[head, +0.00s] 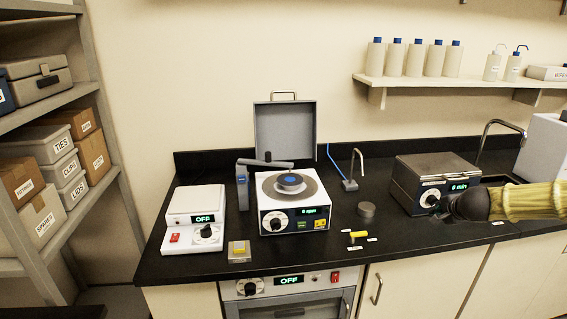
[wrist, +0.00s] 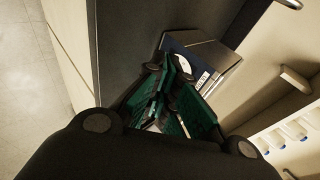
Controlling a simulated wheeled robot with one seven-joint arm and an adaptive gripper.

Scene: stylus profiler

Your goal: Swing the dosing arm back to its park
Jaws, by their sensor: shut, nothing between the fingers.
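The dosing arm (head: 265,163) is a dark grey bar on a grey post (head: 242,187) with a blue mark. The bar reaches right, behind and partly over the back of the spinner (head: 293,222), whose round plate and blue-topped hub show in the open top. My gripper (head: 448,208) is at the far right of the head view, in front of the grey box with a dial, well away from the dosing arm. In the wrist view my gripper (wrist: 165,80) has its green-lined fingers together, with nothing between them. The dosing arm is not seen in the wrist view.
A raised grey lid (head: 285,132) stands behind the spinner. A white unit reading OFF (head: 194,218) is left of the post. A curved spout (head: 357,166), a dark cylinder (head: 366,209) and a yellow handle (head: 358,234) lie between the spinner and the grey box (head: 432,182).

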